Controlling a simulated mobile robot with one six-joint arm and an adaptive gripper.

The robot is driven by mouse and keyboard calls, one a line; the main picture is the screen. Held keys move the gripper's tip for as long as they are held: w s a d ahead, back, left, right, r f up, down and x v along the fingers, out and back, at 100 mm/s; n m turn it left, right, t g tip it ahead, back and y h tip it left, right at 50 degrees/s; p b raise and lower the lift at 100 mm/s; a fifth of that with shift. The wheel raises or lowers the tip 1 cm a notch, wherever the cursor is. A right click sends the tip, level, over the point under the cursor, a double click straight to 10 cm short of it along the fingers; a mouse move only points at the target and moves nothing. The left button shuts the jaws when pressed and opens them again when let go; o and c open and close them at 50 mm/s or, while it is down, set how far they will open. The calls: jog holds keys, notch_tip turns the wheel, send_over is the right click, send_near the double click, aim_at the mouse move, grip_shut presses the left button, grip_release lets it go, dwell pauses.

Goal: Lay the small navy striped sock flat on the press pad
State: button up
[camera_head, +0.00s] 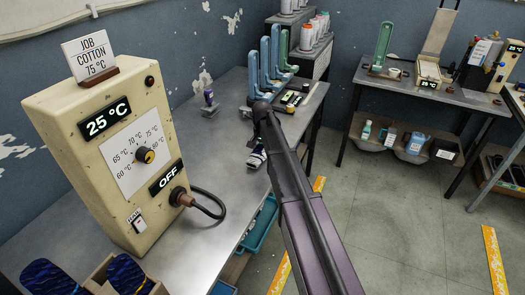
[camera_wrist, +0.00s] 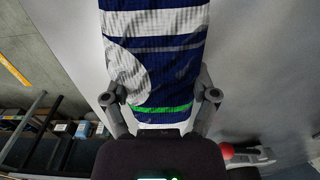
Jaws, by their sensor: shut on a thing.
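The small navy striped sock (camera_wrist: 155,55) has white and grey stripes and a bright green band. It hangs from my gripper (camera_wrist: 162,98), whose two fingers stand at its sides near the green band. In the head view, a small part of the sock (camera_head: 257,158) shows under the end of my arm, by the table's right edge. The gripper is mostly hidden there by my arm. A cream device with a raised lid (camera_head: 429,72) stands on the back right bench; I cannot tell whether it holds the press pad.
A cream control box (camera_head: 110,160) reads 25 °C and OFF, with a job card (camera_head: 90,54) for cotton, 75 °C on top. Blue and green foot forms (camera_head: 265,62) stand at the table's far end. Dark blue patterned pieces (camera_head: 130,275) lie at front left.

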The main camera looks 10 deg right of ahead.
aim_at(262, 148)
jog(key=shift+r+p, duration=1.7)
jog(key=shift+r, duration=0.35)
notch_tip(262, 148, up, 22)
jog(key=p, duration=2.2)
jog(key=shift+d, duration=0.1)
